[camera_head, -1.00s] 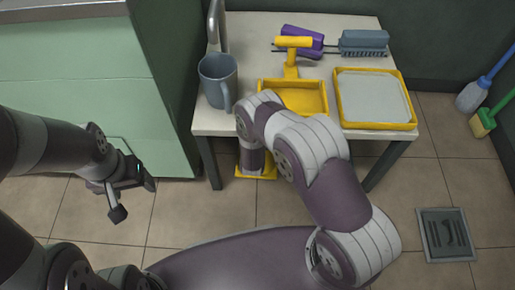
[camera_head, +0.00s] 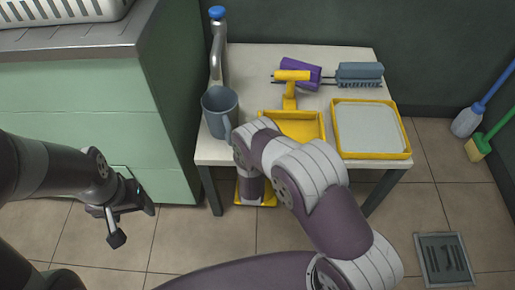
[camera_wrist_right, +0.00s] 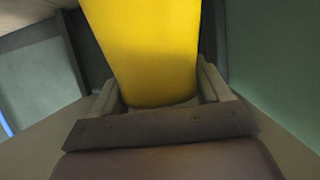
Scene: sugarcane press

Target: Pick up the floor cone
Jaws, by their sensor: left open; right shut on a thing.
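The yellow floor cone (camera_wrist_right: 145,45) fills the upper middle of the right wrist view, between the fingers of my right gripper (camera_wrist_right: 160,88), which is shut on it. In the head view a yellow piece (camera_head: 268,193), apparently part of the cone, shows low at the table's front edge beside my right forearm. My forearm hides most of it and the right gripper there. I cannot tell whether the cone touches the floor. My left gripper (camera_head: 131,222) is open and empty, above the floor in front of the green cabinet.
A white table (camera_head: 215,150) bears a grey mug (camera_head: 218,108), a yellow dustpan (camera_head: 292,124), a yellow-rimmed tray (camera_head: 408,150) and brushes (camera_head: 358,73). A green cabinet (camera_head: 90,105) stands left. A floor drain (camera_head: 443,258) and two brushes (camera_head: 478,148) are at right.

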